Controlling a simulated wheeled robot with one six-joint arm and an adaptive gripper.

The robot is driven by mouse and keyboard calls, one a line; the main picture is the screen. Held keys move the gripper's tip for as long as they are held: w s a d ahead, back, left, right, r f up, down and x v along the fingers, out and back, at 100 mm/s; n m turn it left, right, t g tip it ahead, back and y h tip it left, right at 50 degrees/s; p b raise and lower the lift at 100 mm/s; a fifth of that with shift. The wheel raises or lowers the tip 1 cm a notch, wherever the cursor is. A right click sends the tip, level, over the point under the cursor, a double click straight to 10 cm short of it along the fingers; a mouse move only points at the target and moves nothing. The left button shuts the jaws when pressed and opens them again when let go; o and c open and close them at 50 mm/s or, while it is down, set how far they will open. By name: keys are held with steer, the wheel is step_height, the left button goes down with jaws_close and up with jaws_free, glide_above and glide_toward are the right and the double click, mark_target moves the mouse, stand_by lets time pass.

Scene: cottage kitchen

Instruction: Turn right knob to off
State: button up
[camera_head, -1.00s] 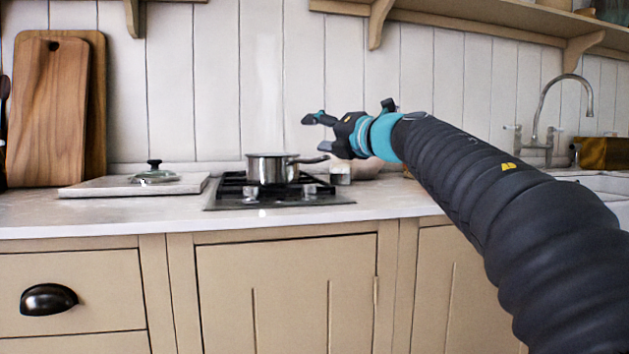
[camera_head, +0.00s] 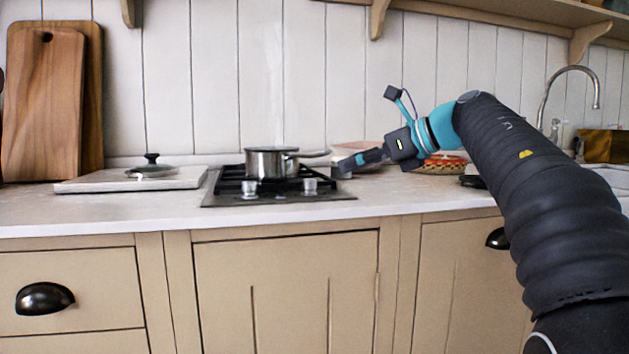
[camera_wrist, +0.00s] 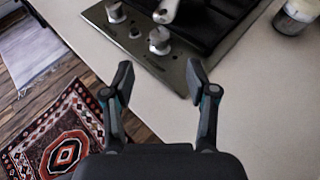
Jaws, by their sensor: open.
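The right knob (camera_head: 310,186) is a silver knob at the front right of the gas hob (camera_head: 275,198). The left knob (camera_head: 249,189) is at the front left. In the wrist view, the right knob (camera_wrist: 160,40) lies ahead of the gap between my fingers, with the left knob (camera_wrist: 116,12) farther off. My gripper (camera_head: 350,162) is to the right of the right knob, above the counter, apart from it. It also shows in the wrist view (camera_wrist: 158,76), with its fingers spread and nothing between them. I cannot tell the knob's setting.
A steel saucepan (camera_head: 272,162) sits on the hob, its handle pointing right towards my gripper. A jar (camera_wrist: 298,14) stands on the counter at the hob's right. A glass lid (camera_head: 151,168) lies on a board at left.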

mark_target(315, 180)
steer(key=b+x, duration=0.1)
steer(key=x, duration=0.9)
steer(key=shift+a, duration=0.2)
jaws_close()
